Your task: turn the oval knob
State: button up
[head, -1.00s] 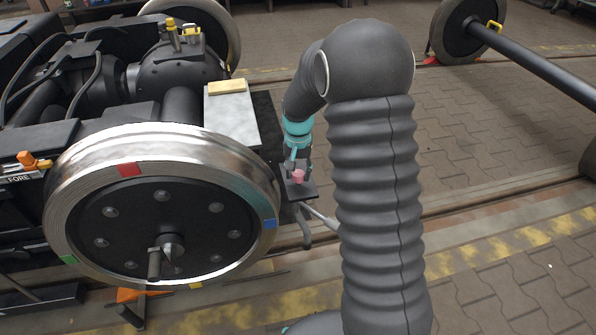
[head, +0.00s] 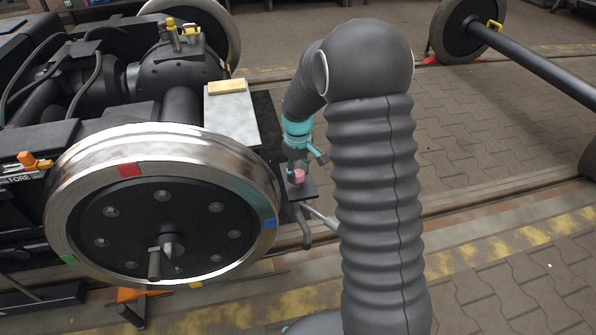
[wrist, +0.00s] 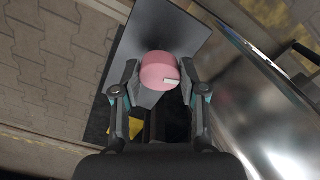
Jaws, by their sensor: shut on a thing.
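The oval knob (wrist: 159,72) is pink with a small white mark near its edge, and stands on a dark grey plate (wrist: 177,27). In the wrist view it sits between my two fingertips, and my gripper (wrist: 158,82) is shut on it. In the head view the pink knob (head: 299,176) shows just below my gripper (head: 297,166), beside the big wheel. My arm hides part of the area to the right of the knob.
A large steel wheel (head: 160,140) with coloured marks stands just left of the knob. A grey box (head: 232,115) with a yellow block (head: 227,87) lies behind it. A lever (head: 306,228) hangs below the plate. Paved floor is open at right.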

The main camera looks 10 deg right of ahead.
aim_at(298, 173)
jog(key=n, duration=0.6)
jog(key=shift+n, duration=0.4)
dwell(0.4)
jog(key=o, duration=1.1)
jog(key=shift+a, duration=0.15)
jog(key=shift+o, duration=0.2)
jog(key=shift+r, duration=0.15)
notch_tip(298, 173, up, 12)
